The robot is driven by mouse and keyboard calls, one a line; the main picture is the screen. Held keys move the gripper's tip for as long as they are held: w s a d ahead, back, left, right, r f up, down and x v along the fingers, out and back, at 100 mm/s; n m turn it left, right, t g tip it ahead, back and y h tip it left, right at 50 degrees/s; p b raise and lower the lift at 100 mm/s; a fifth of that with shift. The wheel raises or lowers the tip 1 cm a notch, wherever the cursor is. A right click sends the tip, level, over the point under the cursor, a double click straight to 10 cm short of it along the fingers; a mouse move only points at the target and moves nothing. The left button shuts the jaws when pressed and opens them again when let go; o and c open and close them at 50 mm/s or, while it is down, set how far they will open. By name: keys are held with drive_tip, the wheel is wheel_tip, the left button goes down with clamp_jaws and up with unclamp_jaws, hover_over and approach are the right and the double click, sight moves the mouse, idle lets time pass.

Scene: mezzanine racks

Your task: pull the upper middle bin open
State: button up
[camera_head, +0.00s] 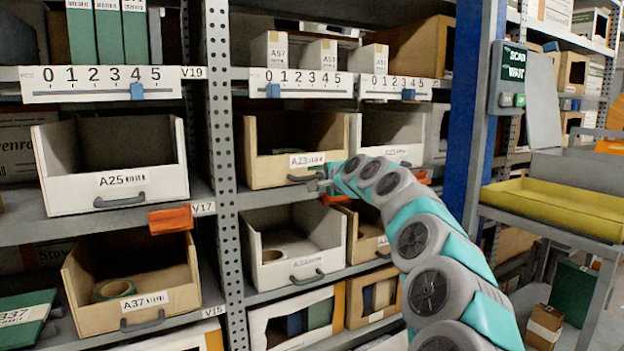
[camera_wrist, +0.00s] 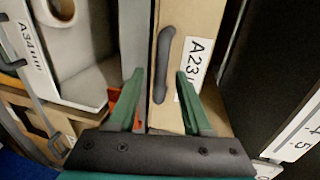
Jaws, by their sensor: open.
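The upper middle bin (camera_head: 272,168) is a tan open-fronted bin labelled A23, standing on the upper shelf just right of the perforated post. Its front shows close up in the wrist view (camera_wrist: 190,25). Its dark curved handle (camera_wrist: 163,62) stands out from the front panel, and part of that handle (camera_head: 300,178) shows in the head view. My gripper (camera_wrist: 157,74) is open, with its green fingers on either side of the handle's lower part. Contact cannot be told. In the head view, my gripper (camera_head: 318,182) is at the right end of the handle and partly hides it.
A white bin A25 (camera_head: 115,180) stands left of the post (camera_head: 222,150). A white bin with a tape roll (camera_head: 298,260) is below A23, and another white bin (camera_head: 392,135) is to its right. An orange tag (camera_head: 170,219) sits on the left shelf edge. A yellow tray (camera_head: 555,208) is at right.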

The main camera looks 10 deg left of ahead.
drive_tip(key=shift+x, duration=1.05)
drive_tip(key=shift+c, duration=0.2)
clamp_jaws()
idle(0.8)
